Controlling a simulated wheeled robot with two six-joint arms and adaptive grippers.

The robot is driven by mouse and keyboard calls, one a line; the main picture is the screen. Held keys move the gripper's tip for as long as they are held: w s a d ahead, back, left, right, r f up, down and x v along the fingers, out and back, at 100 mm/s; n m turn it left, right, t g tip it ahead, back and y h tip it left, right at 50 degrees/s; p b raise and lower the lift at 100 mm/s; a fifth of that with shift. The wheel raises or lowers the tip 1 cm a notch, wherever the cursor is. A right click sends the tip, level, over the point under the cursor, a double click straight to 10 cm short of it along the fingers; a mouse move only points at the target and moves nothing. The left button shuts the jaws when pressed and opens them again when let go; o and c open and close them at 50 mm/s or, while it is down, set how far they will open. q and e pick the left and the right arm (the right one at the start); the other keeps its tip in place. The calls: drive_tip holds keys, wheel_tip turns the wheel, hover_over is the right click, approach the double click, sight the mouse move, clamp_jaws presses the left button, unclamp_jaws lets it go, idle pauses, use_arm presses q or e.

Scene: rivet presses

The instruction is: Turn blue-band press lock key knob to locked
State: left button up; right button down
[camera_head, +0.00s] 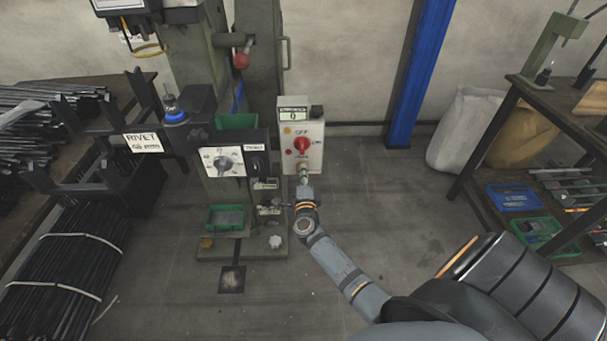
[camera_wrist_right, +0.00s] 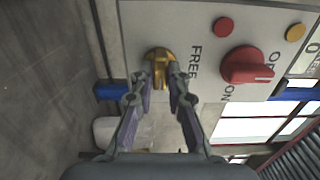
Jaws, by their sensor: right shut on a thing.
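The blue-band press (camera_head: 176,118) stands left of centre in the head view, with a blue ring on its spindle. Its pale control box (camera_head: 313,152) carries a red rotary switch, a display and small buttons. In the right wrist view the brass lock key knob (camera_wrist_right: 157,54) sits on the box face beside the word FREE. My right gripper (camera_wrist_right: 160,72) is shut on this knob, one finger on each side. In the head view my right gripper (camera_head: 304,182) is at the box's lower edge and hides the knob. I cannot tell which way the knob is turned. My left gripper is not in view.
The red switch (camera_wrist_right: 247,66) and a red button (camera_wrist_right: 223,27) lie close to the knob. A rack of dark rods (camera_head: 70,250) stands at left. A dark bench (camera_head: 540,115) with bins is at right. A blue post (camera_head: 419,75) stands behind. The floor between is clear.

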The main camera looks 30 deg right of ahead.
idle(0.4)
drive_tip(key=c, duration=1.6)
unclamp_jaws()
drive_tip(key=shift+o, duration=1.4)
drive_tip(key=shift+s, duration=0.1)
drive_tip(key=v, duration=1.2)
drive_tip(key=shift+d, duration=0.1)
